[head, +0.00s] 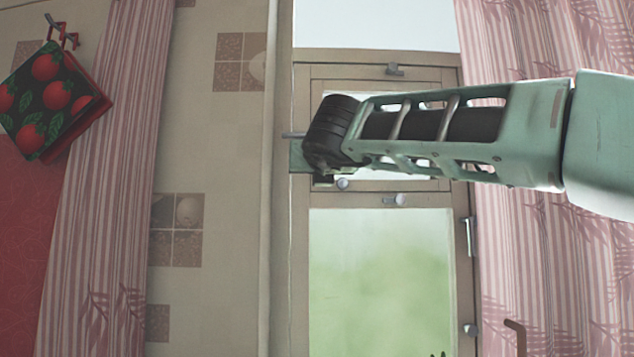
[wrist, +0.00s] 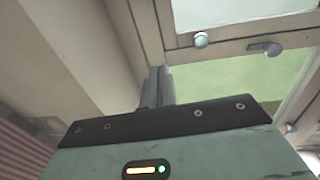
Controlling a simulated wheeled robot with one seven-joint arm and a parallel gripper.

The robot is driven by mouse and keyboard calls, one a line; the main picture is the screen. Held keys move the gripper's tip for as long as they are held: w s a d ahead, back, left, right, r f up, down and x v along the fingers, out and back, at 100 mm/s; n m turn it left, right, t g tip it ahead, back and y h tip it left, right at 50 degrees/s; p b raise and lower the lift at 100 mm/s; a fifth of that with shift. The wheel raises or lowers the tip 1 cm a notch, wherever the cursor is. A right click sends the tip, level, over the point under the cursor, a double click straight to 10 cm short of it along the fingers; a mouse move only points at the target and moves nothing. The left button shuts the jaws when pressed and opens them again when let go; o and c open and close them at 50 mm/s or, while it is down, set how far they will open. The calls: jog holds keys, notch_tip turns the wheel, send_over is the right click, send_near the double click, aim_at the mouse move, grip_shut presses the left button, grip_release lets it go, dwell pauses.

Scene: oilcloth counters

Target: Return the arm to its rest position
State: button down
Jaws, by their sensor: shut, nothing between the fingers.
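My arm (head: 430,130) reaches in from the right in the head view, pale green with a dark wrist joint. My gripper lies at the arm's left end, mostly hidden behind that joint. In the wrist view my gripper (wrist: 158,72) shows two grey fingers pressed together, with nothing between them. It is held in the air in front of the window frame and touches nothing that I can see.
A window (head: 380,270) with a wooden frame and small knobs stands behind my arm. Pink striped curtains (head: 105,200) hang on both sides. Patterned wall tiles (head: 175,230) lie between. No counter is visible.

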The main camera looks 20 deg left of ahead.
jog(key=s+d+f+n+g+y+p, duration=0.15)
jog(key=s+f+n+g, duration=0.35)
jog(key=s+f+n, duration=0.5)
jog(key=s+d+f+n+g+y, duration=0.25)
jog(key=s+f+n+g, duration=0.3)
jog(key=f+n, duration=0.95)
jog(key=s+d+f+n+g+h, duration=0.2)
jog(key=s+d+f, duration=0.4)
jog(key=d, duration=0.4)
jog(key=s+d+f+n+g+h, duration=0.1)
jog(key=s+d+f+n+h, duration=0.4)
jog(key=d, duration=0.5)
jog(key=s+d+f+n+g+h, duration=0.2)
jog(key=s+d+f+n+h, duration=0.2)
jog(key=s+d+f+n, duration=0.2)
jog(key=s+d+f, duration=0.2)
jog(key=d+f, duration=0.2)
jog(key=shift+s+d+g+p, duration=0.2)
jog(key=shift+s+g+p, duration=0.05)
jog(key=shift+g+p, duration=0.15)
